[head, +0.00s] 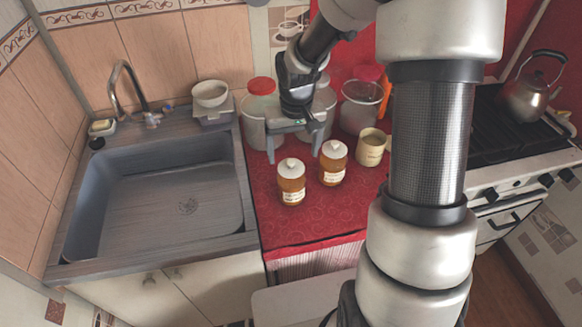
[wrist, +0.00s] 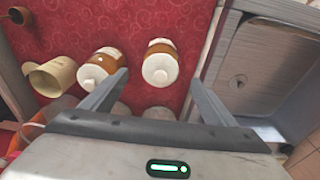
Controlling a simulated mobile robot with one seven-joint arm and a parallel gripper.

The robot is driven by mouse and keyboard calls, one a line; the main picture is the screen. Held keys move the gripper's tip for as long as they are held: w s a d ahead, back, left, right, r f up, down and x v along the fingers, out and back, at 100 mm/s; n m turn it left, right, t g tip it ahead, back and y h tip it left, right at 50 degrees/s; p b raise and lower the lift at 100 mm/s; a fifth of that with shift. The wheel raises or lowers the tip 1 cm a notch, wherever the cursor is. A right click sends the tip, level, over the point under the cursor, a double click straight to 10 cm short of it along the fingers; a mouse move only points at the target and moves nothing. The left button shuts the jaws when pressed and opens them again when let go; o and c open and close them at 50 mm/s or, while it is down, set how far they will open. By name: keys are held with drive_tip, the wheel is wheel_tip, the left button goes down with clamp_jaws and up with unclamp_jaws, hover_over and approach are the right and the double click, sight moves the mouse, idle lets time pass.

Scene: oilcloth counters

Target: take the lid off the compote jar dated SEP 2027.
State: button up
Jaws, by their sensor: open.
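Two amber compote jars with white knobbed lids stand upright on the red oilcloth: a left jar (head: 291,187) and a right jar (head: 333,170). Both lids are on. Each has a pale label, but the dates are too small to read, so I cannot tell which is SEP 2027. In the wrist view the jar nearer the sink (wrist: 160,64) appears between my fingertips and the other jar (wrist: 98,69) is beside the left finger. My gripper (head: 293,157) is open and empty, behind and above the left jar.
A cream mug (head: 371,147) stands right of the jars. Large red-lidded containers (head: 360,107) stand at the back. The sink (head: 150,195) is on the left, the stove with a kettle (head: 528,98) on the right. The oilcloth in front (head: 310,227) is clear.

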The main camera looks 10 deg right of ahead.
sight(291, 162)
drive_tip(key=shift+w+a+f, duration=0.1)
drive_tip(key=shift+w+f, duration=0.15)
drive_tip(key=shift+f, duration=0.65)
drive_tip(key=shift+w+d+f, duration=0.1)
drive_tip(key=shift+w+f, duration=0.1)
drive_tip(key=shift+f, duration=0.65)
drive_tip(key=shift+w+a+f, duration=0.1)
drive_tip(key=shift+w+f, duration=0.15)
drive_tip(key=shift+f, duration=0.65)
drive_tip(key=shift+c, duration=0.3)
drive_tip(key=c, duration=1)
